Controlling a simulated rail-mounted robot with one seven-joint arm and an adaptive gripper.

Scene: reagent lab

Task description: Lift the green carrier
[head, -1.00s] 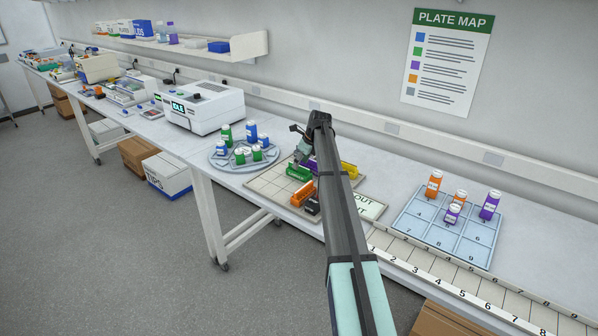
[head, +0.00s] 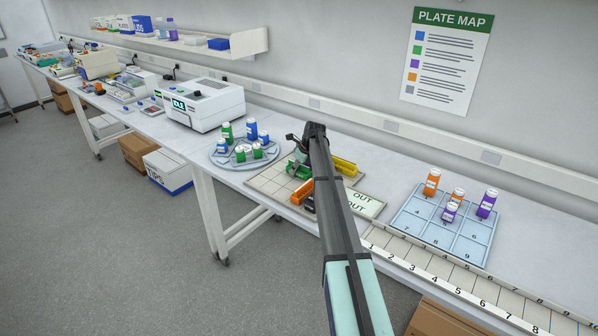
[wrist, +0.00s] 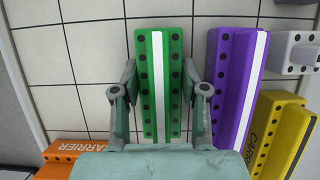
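The green carrier (wrist: 156,90) with a white stripe and dark holes stands on a tiled mat in the middle of the wrist view. In the head view the green carrier (head: 297,171) is partly hidden by my arm. My gripper (wrist: 164,88) is open, with one finger along each long side of the carrier. The fingertips lie close to its sides; I cannot tell whether they touch. The near end of the carrier is hidden by my gripper's body. In the head view my gripper (head: 300,158) is low over the mat, mostly hidden.
A purple carrier (wrist: 232,85) stands close on the right, with a yellow carrier (wrist: 290,140) and a grey piece (wrist: 296,50) beyond. An orange carrier (wrist: 65,152) lies at lower left. A round tray of bottles (head: 216,158) stands left of the mat (head: 265,182).

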